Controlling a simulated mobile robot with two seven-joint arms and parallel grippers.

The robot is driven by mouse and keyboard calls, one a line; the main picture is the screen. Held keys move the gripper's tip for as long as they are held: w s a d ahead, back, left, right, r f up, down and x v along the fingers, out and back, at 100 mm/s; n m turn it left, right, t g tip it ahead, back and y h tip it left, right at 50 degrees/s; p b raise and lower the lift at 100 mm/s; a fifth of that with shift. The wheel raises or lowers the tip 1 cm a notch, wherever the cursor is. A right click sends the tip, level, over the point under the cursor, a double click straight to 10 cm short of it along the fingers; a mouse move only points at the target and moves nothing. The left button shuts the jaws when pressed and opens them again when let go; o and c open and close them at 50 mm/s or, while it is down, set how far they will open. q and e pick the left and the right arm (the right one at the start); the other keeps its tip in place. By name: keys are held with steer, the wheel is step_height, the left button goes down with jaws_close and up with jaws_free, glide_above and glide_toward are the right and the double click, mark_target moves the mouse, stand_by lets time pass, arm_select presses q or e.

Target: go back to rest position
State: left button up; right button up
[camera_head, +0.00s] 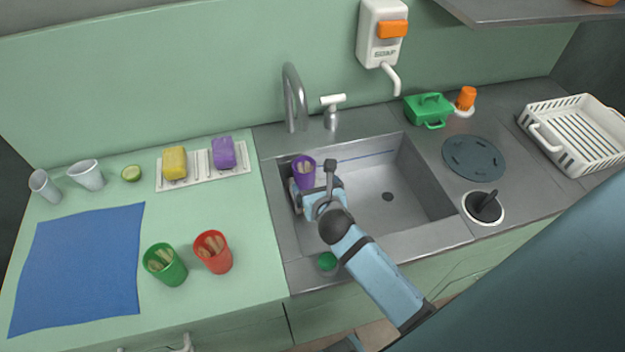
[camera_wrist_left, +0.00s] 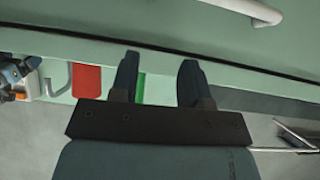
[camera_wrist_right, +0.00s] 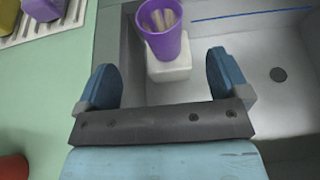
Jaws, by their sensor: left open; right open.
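My right gripper (camera_head: 313,190) is over the left part of the sink, its arm coming in from the lower right. In the right wrist view its two blue fingers (camera_wrist_right: 164,72) are spread with nothing between them. A purple cup (camera_wrist_right: 162,38) holding sticks stands upright on a white block (camera_wrist_right: 168,66) just beyond the fingers, apart from them. The purple cup also shows in the head view (camera_head: 304,180). My left gripper (camera_wrist_left: 159,66) shows only in the left wrist view, open and empty, facing the green cabinet front. The head view does not show it.
The sink (camera_head: 420,190) has a faucet (camera_head: 292,100) behind it. Green (camera_head: 168,270) and red (camera_head: 214,258) cups with sticks stand left of it, by a blue mat (camera_head: 75,270). A sponge tray (camera_head: 200,184) is behind. A white rack (camera_head: 575,135) is far right.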

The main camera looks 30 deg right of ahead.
steer(key=shift+s, duration=0.1)
stand_by(0.5)
